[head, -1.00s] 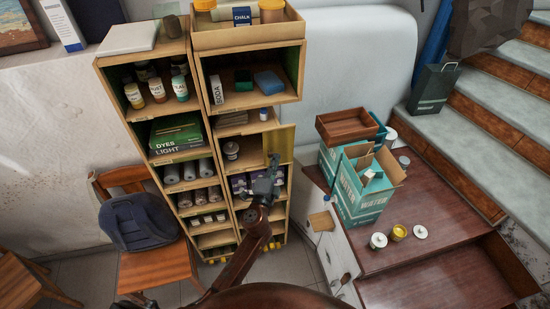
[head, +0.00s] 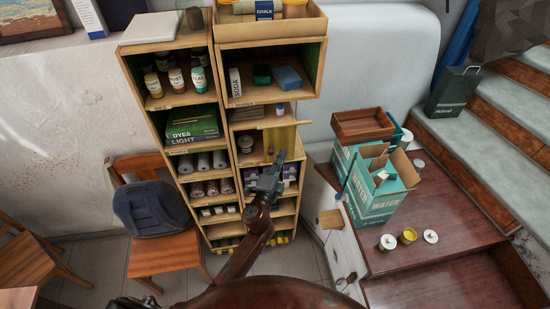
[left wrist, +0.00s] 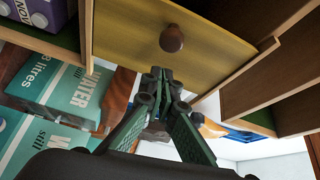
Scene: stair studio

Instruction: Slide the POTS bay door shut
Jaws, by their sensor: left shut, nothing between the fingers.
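The POTS bay door (head: 284,138) is a yellowish panel in the right shelf column. It covers the right part of its bay, and the left part is open with a small pot (head: 245,143) inside. In the left wrist view the door (left wrist: 120,38) shows a round brown knob (left wrist: 172,38). My left gripper (head: 277,166) is in front of the door's lower part. In the left wrist view its fingers (left wrist: 164,80) are shut and empty, below the knob in the picture; contact with the door cannot be told.
The shelf unit (head: 226,110) holds bottles, boxes and rolls. A wooden chair (head: 165,252) with a dark bag stands at the left. Teal water cartons (head: 375,200) and small jars (head: 408,236) stand on the platform at the right, near the stairs.

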